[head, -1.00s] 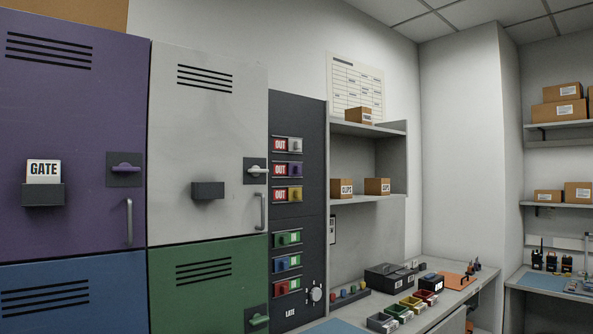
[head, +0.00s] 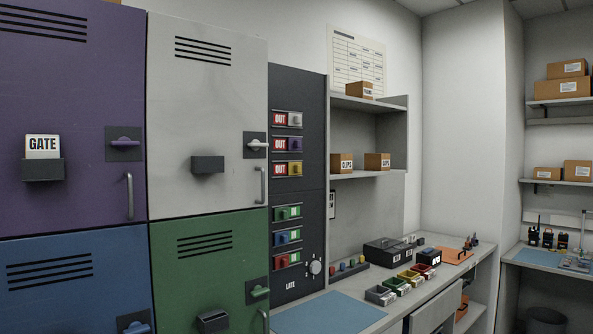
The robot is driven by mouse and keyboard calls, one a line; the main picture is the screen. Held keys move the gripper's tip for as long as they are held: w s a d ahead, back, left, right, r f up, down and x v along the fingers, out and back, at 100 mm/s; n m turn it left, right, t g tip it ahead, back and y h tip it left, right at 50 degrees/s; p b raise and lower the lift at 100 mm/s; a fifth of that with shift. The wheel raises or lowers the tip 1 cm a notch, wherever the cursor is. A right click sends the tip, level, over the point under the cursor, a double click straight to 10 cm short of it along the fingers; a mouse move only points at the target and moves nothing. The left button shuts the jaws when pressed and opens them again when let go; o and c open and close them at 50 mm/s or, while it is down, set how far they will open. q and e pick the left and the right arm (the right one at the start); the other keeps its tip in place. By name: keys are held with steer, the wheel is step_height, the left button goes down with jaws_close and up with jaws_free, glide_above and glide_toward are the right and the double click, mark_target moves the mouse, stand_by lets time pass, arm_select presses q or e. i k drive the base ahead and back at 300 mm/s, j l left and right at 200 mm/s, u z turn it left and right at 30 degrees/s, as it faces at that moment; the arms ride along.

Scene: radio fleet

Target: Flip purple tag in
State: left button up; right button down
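The purple tag (head: 296,145) is a small purple slider in a row of the dark tag board (head: 298,190). It sits at the right of its row, and a red OUT label (head: 280,145) shows on its left. The white tag (head: 295,119) above and the yellow tag (head: 295,169) below also show OUT. Green (head: 283,214), blue (head: 283,237) and red (head: 283,260) tags sit at the left of their rows with coloured windows to the right. Neither of my grippers is in the head view.
Purple (head: 75,90), white, blue and green lockers with handles stand at the left. A workbench with a blue mat (head: 330,314), small bins (head: 395,284) and a partly open drawer (head: 436,308) runs right of the board. A dial (head: 314,267) sits low on the board.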

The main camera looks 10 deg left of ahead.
mark_target(294, 143)
steer(key=i+l+u, duration=0.2)
steer(key=u, duration=0.2)
steer(key=i+l+u, duration=0.2)
steer(key=u, duration=0.2)
steer(key=i+l, duration=0.2)
steer(key=l, duration=0.2)
steer(key=i+l+u, duration=0.1)
steer(key=l, duration=0.35)
steer(key=i+l, duration=0.25)
steer(key=l, duration=0.15)
steer(key=i+l+u, duration=0.1)
steer(key=l, duration=0.35)
steer(key=i+l, duration=0.2)
steer(key=l, duration=0.25)
steer(key=i+l+u, duration=0.1)
steer(key=l, duration=0.35)
steer(key=i+l, duration=0.2)
steer(key=l, duration=0.25)
steer(key=i+l+u, duration=0.1)
steer(key=l, duration=0.35)
steer(key=i, duration=0.05)
